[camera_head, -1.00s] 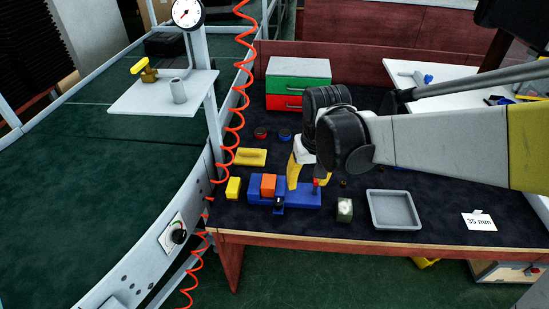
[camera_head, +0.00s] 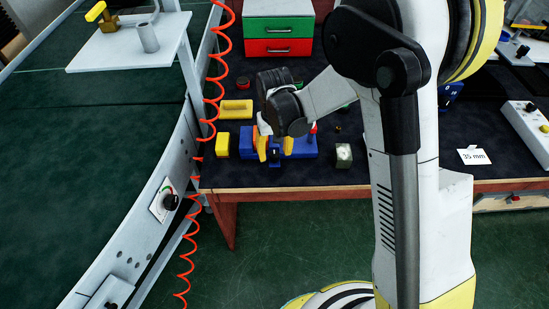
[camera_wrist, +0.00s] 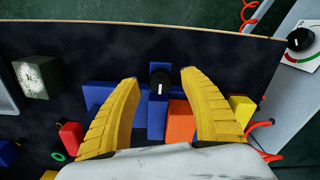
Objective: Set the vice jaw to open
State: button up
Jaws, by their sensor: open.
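The blue vice (camera_head: 304,149) sits on the dark bench top near its front edge. In the wrist view its blue body (camera_wrist: 98,97) lies crosswise, with an orange block (camera_wrist: 180,122) on it. A black knob (camera_wrist: 160,80) with a white mark is on the vice's bench-edge side. The mark points along the picture's vertical. My gripper (camera_wrist: 160,84) is open, its yellow fingers on either side of the knob in that view. I cannot tell if they touch it. In the head view my gripper (camera_head: 275,153) is over the vice and partly hides it.
A yellow block (camera_head: 222,145) stands left of the vice, a grey-green dial block (camera_head: 343,156) to the right. A red piece (camera_wrist: 70,135) is near the left finger. The coiled red hose (camera_head: 210,110) and conveyor (camera_head: 95,125) are left. Drawers (camera_head: 280,35) stand behind.

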jog(key=shift+f, duration=0.75)
grip_shut()
jog(key=shift+d, duration=1.7)
grip_release()
jog(key=shift+d, duration=0.1)
notch_tip(320, 180, up, 12)
